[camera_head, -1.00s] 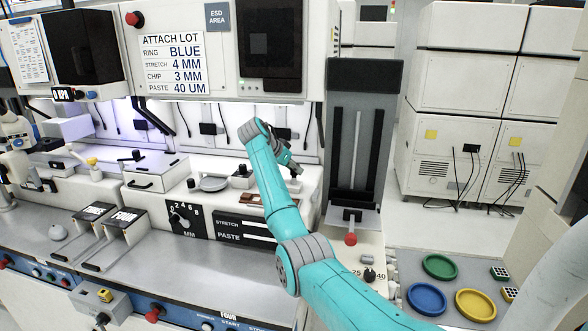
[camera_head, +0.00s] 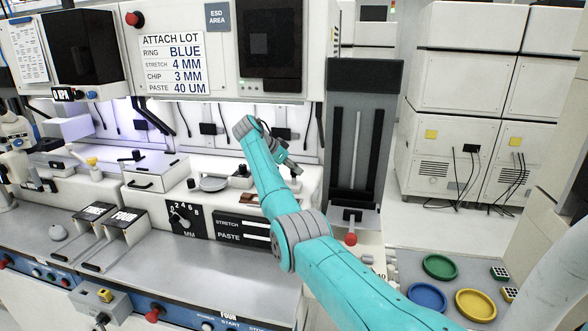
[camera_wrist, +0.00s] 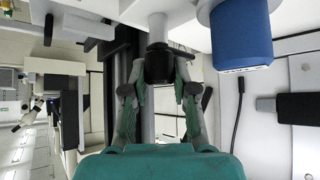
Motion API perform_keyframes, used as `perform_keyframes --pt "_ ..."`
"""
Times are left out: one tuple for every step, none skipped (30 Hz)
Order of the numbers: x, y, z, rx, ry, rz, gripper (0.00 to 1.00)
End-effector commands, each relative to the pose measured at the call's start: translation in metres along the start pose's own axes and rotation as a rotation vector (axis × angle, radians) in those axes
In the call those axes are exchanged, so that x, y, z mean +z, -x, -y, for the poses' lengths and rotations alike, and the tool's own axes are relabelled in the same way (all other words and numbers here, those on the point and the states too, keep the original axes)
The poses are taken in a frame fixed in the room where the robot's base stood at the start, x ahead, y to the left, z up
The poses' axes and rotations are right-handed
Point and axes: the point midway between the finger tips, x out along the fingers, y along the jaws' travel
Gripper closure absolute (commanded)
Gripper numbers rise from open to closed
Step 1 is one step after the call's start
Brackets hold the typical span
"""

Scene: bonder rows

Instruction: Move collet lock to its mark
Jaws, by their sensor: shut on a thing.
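In the wrist view my gripper (camera_wrist: 159,78) has both fingers closed in on a dark cylindrical collar, which I take to be the collet lock (camera_wrist: 158,62). A light grey round post (camera_wrist: 157,27) lines up directly with the collar; I cannot tell whether they are joined. In the head view my gripper (camera_head: 292,167) is small and partly hidden by my wrist, in the lit bay above the right part of the bench. The held piece cannot be made out there. I cannot make out the mark in either view.
A blue cylinder (camera_wrist: 241,35) hangs close to the right of my gripper in the wrist view. A dark upright slide column (camera_head: 353,140) with a red knob (camera_head: 351,239) stands right of my arm. Green (camera_head: 440,267), blue and yellow rings lie at the lower right.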

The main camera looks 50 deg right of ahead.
Motion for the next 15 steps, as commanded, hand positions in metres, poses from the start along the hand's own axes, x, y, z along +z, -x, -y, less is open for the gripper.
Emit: perform_keyframes --pt "0.0012 -0.0006 -0.0002 0.001 0.001 0.001 1.0" --pt "0.0012 -0.0006 -0.0002 0.001 0.002 0.001 0.68" --pt "0.0011 -0.0006 -0.0002 0.001 0.002 0.001 0.58" --pt "0.0011 -0.0006 -0.0002 0.001 0.002 0.001 0.5" --pt "0.001 -0.0005 -0.0001 0.001 0.001 0.001 0.47" --pt "0.0009 -0.0005 -0.0001 0.001 0.001 0.001 0.47" --pt "0.0008 -0.0004 -0.0001 0.001 0.001 0.001 0.47" --pt "0.0007 -0.0004 -0.0001 0.0 0.001 0.001 0.47" --pt "0.0006 -0.0003 -0.0001 0.0 0.001 0.001 0.47" --pt "0.0006 -0.0003 -0.0001 0.0 0.001 0.001 0.47" --pt "0.0005 -0.0003 -0.0001 0.0 0.001 0.001 0.47" --pt "0.0004 -0.0002 -0.0001 0.0 0.001 0.001 0.47" --pt "0.0004 0.0001 0.0 0.0 0.001 0.001 0.47" --pt "0.0004 0.0007 0.0001 0.0 0.001 0.001 0.47" --pt "0.0003 0.0023 0.0002 -0.001 0.001 0.0 0.47"
